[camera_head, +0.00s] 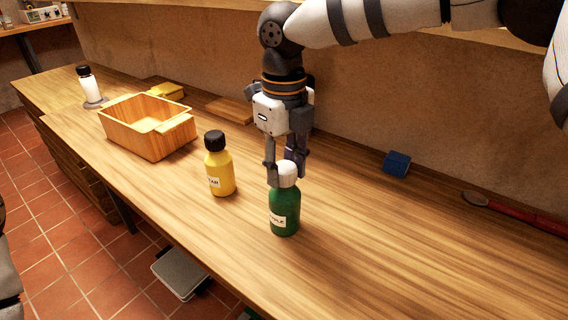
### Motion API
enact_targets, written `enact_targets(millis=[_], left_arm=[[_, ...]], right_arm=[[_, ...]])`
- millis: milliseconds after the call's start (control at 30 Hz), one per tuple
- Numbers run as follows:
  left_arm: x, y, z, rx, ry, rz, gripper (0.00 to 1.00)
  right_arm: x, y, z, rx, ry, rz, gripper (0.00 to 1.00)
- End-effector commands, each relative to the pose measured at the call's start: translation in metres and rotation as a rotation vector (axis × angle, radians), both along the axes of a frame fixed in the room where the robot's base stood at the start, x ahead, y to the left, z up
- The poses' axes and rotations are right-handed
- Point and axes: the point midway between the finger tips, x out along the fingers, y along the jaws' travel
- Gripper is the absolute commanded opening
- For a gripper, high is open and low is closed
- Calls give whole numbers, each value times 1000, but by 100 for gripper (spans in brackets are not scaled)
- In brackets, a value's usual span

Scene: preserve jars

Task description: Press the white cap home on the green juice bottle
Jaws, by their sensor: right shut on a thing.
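The green juice bottle (285,209) stands upright on the wooden counter, with a label on its front. The white cap (288,174) sits at the top of its neck; I cannot tell how far down it is seated. My right gripper (286,176) comes down from above, shut on the white cap, with a finger on either side of it.
A yellow bottle (219,167) with a black cap stands just left of the green one. A wooden crate (150,142), a yellow item (167,91) and a white bottle (89,87) are farther left. A blue block (397,163) and a red-handled tool (520,212) lie right. The front right counter is clear.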

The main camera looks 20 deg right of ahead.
Motion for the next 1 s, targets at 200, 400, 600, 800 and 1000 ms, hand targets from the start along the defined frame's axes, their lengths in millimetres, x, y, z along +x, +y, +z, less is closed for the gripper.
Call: enact_targets(millis=[200, 400, 600, 800, 1000], left_arm=[[0, 0, 0, 0, 0, 0, 40], [0, 0, 0, 0, 1, 0, 40], [0, 0, 0, 0, 1, 0, 40], [0, 0, 0, 0, 0, 0, 40], [0, 0, 0, 0, 0, 0, 40]], right_arm=[[0, 0, -5, 0, 1, -1, 13], [0, 0, -6, 0, 2, 0, 57], [0, 0, -5, 0, 1, 0, 57], [1, 0, 9, 0, -2, -1, 57], [1, 0, 63, 2, -4, -1, 57]])
